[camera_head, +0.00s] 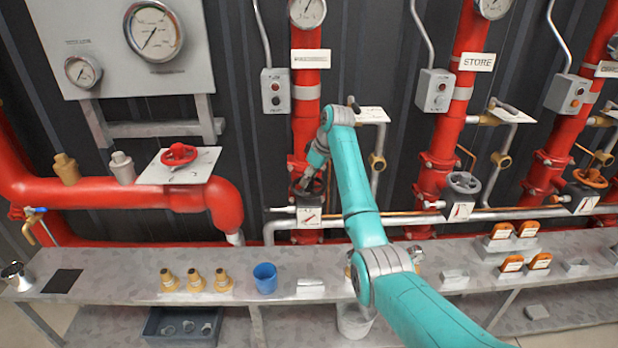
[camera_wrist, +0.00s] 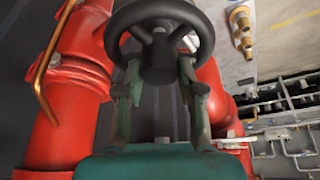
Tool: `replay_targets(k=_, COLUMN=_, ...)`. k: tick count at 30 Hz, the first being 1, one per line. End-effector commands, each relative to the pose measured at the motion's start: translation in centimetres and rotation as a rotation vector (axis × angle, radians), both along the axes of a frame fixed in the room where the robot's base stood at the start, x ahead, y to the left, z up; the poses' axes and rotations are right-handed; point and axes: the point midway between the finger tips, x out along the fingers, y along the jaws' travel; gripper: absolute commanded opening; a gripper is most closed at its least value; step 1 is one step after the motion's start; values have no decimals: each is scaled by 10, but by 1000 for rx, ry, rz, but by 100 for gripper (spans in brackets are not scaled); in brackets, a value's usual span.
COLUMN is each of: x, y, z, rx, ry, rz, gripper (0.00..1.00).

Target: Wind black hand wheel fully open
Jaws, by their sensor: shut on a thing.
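The black hand wheel (camera_wrist: 160,12) fills the top middle of the wrist view, its rim and dark hub in sight. In the head view the wheel (camera_head: 308,187) is partly hidden by my gripper, on the red pipe left of my arm. My gripper (camera_wrist: 159,72) has one finger on each side of the wheel's hub, near the lower rim, and is shut on the wheel. My gripper (camera_head: 314,168) also shows in the head view, at the pipe. The wheel's exact turn cannot be told. A white card with a red pointer (camera_head: 309,217) sits just below it.
A red wheel (camera_head: 179,154) is at left, a grey wheel (camera_head: 464,183) and an orange wheel (camera_head: 590,178) at right. A copper tube (camera_wrist: 48,75) runs beside the red pipe. The bench below holds a blue cup (camera_head: 265,277) and brass fittings (camera_head: 195,280).

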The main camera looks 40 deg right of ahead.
Motion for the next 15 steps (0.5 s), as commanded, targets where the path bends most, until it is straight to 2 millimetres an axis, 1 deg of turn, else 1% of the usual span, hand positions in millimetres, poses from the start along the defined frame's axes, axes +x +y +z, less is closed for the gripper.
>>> replay_targets(k=15, x=0, y=-2, z=-1, rx=3, ry=6, rz=556, gripper=0)
